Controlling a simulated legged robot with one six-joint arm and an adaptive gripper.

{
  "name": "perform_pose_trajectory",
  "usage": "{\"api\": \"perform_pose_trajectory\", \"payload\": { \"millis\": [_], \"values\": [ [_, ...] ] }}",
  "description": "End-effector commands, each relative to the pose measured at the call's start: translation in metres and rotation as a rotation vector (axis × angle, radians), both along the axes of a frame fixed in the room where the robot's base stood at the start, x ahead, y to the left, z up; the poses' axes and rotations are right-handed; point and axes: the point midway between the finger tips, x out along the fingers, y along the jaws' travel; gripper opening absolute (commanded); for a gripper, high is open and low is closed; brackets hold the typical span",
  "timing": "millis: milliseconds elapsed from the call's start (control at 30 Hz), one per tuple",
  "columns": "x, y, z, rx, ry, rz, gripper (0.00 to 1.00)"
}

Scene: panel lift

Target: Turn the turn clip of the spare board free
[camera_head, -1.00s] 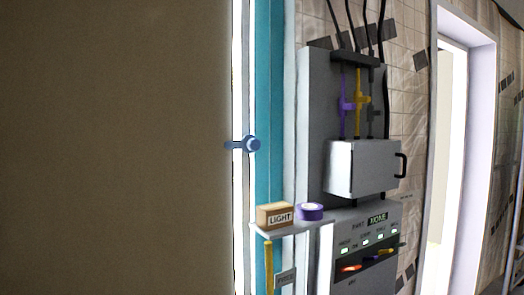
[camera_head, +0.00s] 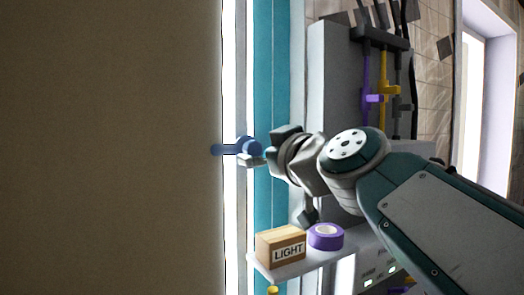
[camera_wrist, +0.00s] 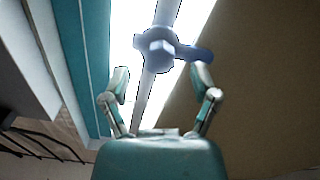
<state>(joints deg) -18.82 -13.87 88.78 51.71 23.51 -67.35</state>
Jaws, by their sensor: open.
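The blue turn clip (camera_head: 236,148) sits at the right edge of the large brown spare board (camera_head: 110,150). Its arm points left and overlaps the board's edge. In the wrist view the clip (camera_wrist: 160,45) lies ahead of and between my fingertips, with its arm reaching right over the board (camera_wrist: 250,90). My gripper (camera_wrist: 160,82) is open, one finger on each side, with nothing between the fingers. In the head view my gripper (camera_head: 255,155) is at the clip's round hub and partly covers it. I cannot tell whether it touches the clip.
A teal post (camera_head: 268,80) stands right of the clip. A grey cabinet (camera_head: 335,70) with coloured levers stands behind my arm.

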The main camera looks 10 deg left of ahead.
Motion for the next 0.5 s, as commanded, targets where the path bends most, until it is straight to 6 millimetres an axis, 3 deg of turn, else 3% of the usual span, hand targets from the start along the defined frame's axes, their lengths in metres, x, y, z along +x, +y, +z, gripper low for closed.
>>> {"api": "perform_pose_trajectory", "payload": {
  "millis": [200, 500],
  "values": [
    [0.021, 0.016, 0.0, 0.0, 0.002, 0.001, 0.78],
    [0.026, 0.019, 0.0, 0.001, 0.0, -0.001, 0.78]
  ]
}}
